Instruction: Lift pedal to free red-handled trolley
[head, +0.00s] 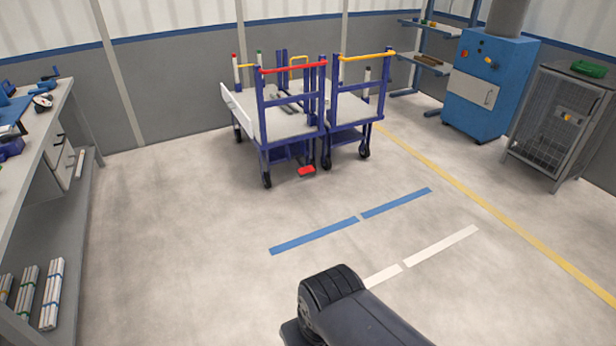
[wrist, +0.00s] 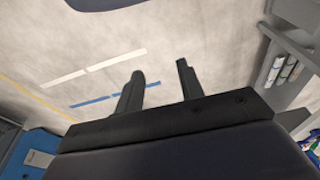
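The red-handled trolley (head: 290,126) stands near the back wall in the head view, with a blue frame, a pale deck and a red bar handle (head: 294,68). A red pedal (head: 306,170) sits low at its front right, close to the floor. My gripper (wrist: 160,72) shows in the wrist view with its two dark fingers spread apart and nothing between them. It is over open floor, well away from the trolley. In the head view only a dark part of my arm shows at the bottom. The trolley does not show in the wrist view.
A yellow-handled trolley (head: 358,100) stands close against the right side. Blue floor strips (head: 314,236) and white strips (head: 440,246) lie on clear floor before them. A workbench (head: 50,130) lines the left; a blue machine (head: 488,85) and mesh cabinet (head: 556,125) stand right.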

